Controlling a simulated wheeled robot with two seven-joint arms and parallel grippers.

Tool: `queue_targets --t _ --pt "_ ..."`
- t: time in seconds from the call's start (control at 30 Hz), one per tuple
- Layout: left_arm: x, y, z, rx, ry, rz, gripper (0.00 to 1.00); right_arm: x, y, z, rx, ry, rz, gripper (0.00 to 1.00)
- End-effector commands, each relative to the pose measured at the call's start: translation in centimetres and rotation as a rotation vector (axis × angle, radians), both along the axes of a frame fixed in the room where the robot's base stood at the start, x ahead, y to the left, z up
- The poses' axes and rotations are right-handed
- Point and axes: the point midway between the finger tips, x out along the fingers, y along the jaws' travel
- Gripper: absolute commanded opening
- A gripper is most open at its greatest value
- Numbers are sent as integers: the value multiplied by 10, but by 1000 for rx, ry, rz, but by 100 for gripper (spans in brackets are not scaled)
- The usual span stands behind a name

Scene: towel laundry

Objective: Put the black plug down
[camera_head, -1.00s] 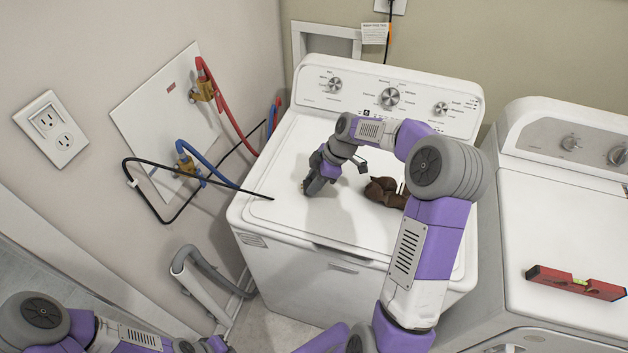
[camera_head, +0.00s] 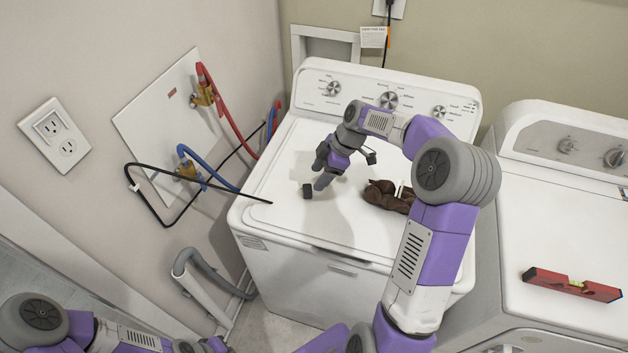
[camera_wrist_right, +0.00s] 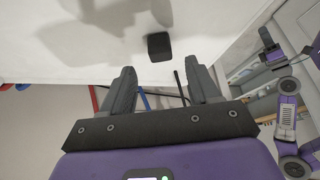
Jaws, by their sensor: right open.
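The black plug (camera_head: 307,191) is a small dark block on the white washer's lid (camera_head: 275,225). It also shows in the right wrist view (camera_wrist_right: 158,47), just beyond the fingertips and apart from them. My right gripper (camera_head: 321,170) is open and empty, up and to the right of the plug in the head view. In the right wrist view its two fingers (camera_wrist_right: 163,80) are spread wide with nothing between them. My left arm shows at the lower left of the head view, but its gripper is out of frame.
A brown crumpled cloth (camera_head: 385,196) lies on the lid right of the gripper. A black cable (camera_head: 225,187) reaches from the wall over the lid's left edge. Red and blue hoses (camera_head: 222,108) hang at the left wall. A red level (camera_head: 572,284) lies on the neighbouring machine.

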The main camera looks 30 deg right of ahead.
Motion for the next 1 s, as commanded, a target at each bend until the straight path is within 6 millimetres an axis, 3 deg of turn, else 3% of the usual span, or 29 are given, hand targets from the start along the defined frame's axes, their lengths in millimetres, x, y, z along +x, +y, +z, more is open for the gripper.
queue_targets --t 0.2,0.4,1.0 --pt "0 0 7 0 0 0 0 -10 -20 44 -2 -2 -3 61" --pt "0 0 10 0 0 0 0 -15 -29 65 0 -1 0 61" --pt "0 0 10 0 0 0 0 -16 -31 68 0 1 0 61"
